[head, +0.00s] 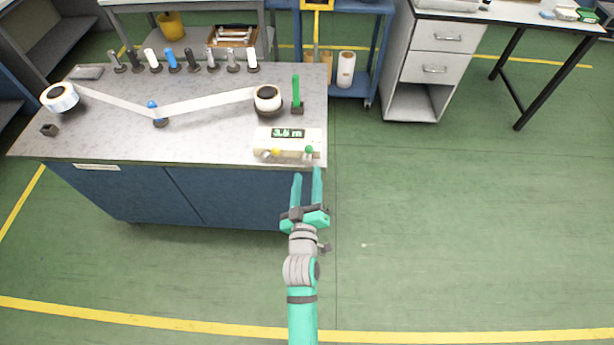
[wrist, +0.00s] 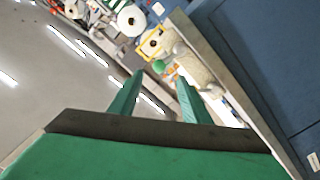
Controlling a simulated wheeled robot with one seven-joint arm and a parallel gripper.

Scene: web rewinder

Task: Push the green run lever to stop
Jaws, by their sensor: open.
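The green run lever (head: 309,150) has a round green knob and stands at the right end of the control panel (head: 262,139) on the bench's front edge. Its knob also shows in the wrist view (wrist: 159,66), beyond and between my fingertips. My gripper (head: 307,172) is open and empty, just in front of the bench edge, a little short of the lever and apart from it. A yellow-knobbed lever (head: 276,153) stands left of the green one. The display (head: 287,133) reads about 3.6 m; the last digits are small.
The bench (head: 210,135) carries a supply roll (head: 60,97), a web over a blue-topped roller (head: 153,108), a rewind roll (head: 267,98) and a green post (head: 296,92). Several cores stand along its back edge. The green floor (head: 450,220) to the right is clear.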

